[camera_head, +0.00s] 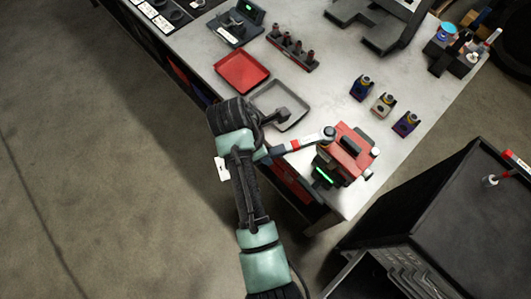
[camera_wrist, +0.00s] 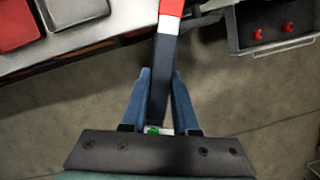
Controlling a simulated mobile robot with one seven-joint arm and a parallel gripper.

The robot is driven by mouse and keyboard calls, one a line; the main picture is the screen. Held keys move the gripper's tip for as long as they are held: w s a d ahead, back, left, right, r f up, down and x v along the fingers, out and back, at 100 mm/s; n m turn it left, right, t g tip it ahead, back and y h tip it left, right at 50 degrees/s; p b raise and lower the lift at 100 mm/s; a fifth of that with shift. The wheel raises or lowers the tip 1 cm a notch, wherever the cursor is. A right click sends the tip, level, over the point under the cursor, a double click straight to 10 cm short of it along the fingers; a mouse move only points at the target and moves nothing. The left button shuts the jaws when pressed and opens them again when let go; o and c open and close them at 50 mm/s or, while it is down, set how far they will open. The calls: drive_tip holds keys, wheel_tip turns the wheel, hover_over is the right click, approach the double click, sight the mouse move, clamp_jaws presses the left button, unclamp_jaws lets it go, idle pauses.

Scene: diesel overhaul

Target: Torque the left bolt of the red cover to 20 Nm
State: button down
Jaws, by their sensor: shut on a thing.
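My gripper (camera_head: 266,154) is shut on the wrench's dark handle, left of the cover. In the wrist view, the blue fingers (camera_wrist: 161,85) close on both sides of the handle (camera_wrist: 164,50). The cover lies on a block with a lit green strip (camera_head: 324,175); silver fittings show along its right side.
The block stands near the front corner of the light workbench (camera_head: 335,95). A grey tray (camera_head: 298,122) and a red tray (camera_head: 241,72) lie left and behind. Several small coloured blocks (camera_head: 382,104) stand behind the cover. A dark cabinet (camera_head: 450,205) stands at the right.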

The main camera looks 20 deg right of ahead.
drive_tip(key=shift+w+r, duration=0.15)
drive_tip(key=shift+w, duration=0.2)
drive_tip(key=shift+w+m, duration=0.3)
drive_tip(key=shift+w, duration=0.05)
drive_tip(key=shift+w, duration=0.15)
drive_tip(key=shift+w+m, duration=0.3)
drive_tip(key=shift+d, duration=0.1)
idle(0.4)
drive_tip(key=shift+w+m, duration=0.3)
drive_tip(key=shift+w, duration=0.1)
drive_tip(key=shift+w+d+m+g, duration=0.15)
drive_tip(key=shift+w+m+g, duration=0.15)
drive_tip(key=shift+w, duration=0.15)
